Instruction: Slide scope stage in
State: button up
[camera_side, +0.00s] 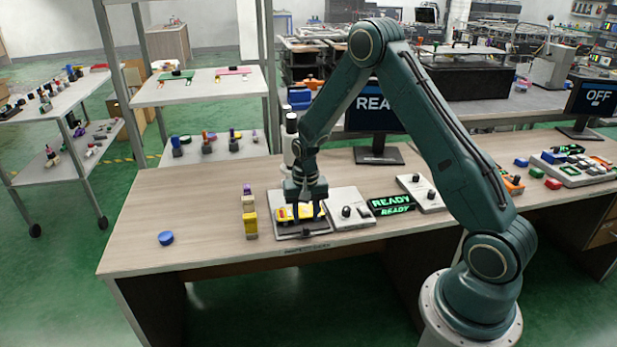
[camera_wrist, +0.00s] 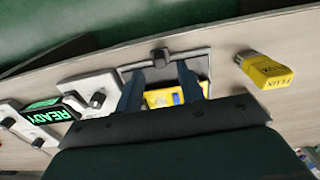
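The scope (camera_side: 291,150) stands on the bench in the side view, a pale upright with a dark top, partly behind my arm. Its flat stage (camera_side: 300,236) is at its foot, with a yellow piece (camera_side: 288,213) on it. My gripper (camera_side: 306,218) points down over the stage. In the wrist view, the two fingers of my gripper (camera_wrist: 158,92) are spread apart, with the yellow piece (camera_wrist: 160,98) showing between and beyond them. A dark knob (camera_wrist: 160,57) sits at the stage's front edge, beyond the fingertips. Whether the fingers touch the stage is hidden.
A yellow FLUX bottle (camera_side: 250,225) stands left of the stage, and a blue round piece (camera_side: 166,238) lies farther left. A grey knob box (camera_side: 347,210) and a green READY display (camera_side: 391,205) are close on the right. The bench's left part is mostly clear.

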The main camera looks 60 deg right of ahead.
aim_at(306, 227)
jog(key=shift+f, duration=2.05)
grip_shut()
